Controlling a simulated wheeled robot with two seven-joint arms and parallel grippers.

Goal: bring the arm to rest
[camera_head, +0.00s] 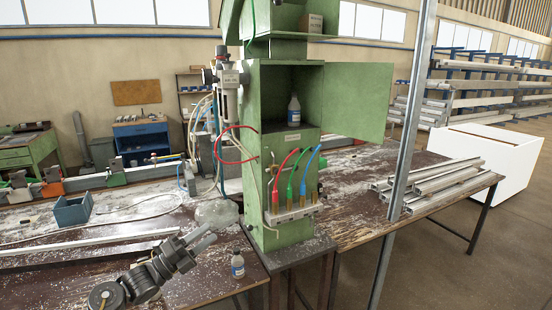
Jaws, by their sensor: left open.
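My left arm comes in at the lower left of the head view. Its gripper (205,238) is open and empty, with the two fingers apart and pointing up and to the right above the brown bench (210,285). A small bottle (237,265) with a blue cap and a pale label stands upright on the bench, just right of and below the fingers, apart from them. My right gripper is not in the view.
A green machine cabinet (283,210) with an open door (358,100) stands right of the gripper. Another bottle (294,111) stands on its shelf. A blue bin (73,211), metal profiles (85,245) and a metal post (408,120) also take up space.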

